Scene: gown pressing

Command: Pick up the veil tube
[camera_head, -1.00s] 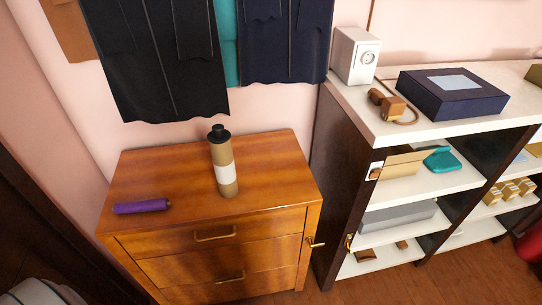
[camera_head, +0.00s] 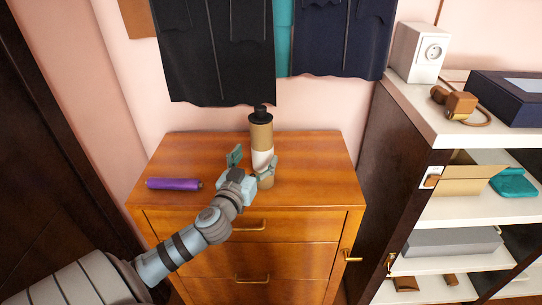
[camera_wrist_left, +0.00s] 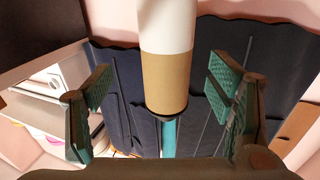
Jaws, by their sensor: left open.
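The veil tube (camera_head: 261,135) is a tan cardboard cylinder with a black cap and a white band, standing upright on the wooden dresser. My left gripper (camera_head: 251,163) is open at the tube's lower half, its fingers spread to either side, partly hiding the tube's base. In the left wrist view the tube (camera_wrist_left: 166,80) shows between the two open green-padded fingers, with a gap on each side. The hold is not closed. My right gripper is not in view.
A purple roll (camera_head: 174,184) lies on the dresser top (camera_head: 200,150), left of my gripper. Dark gowns (camera_head: 220,50) hang behind, just above the tube's cap. A white shelf unit (camera_head: 440,118) stands to the right.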

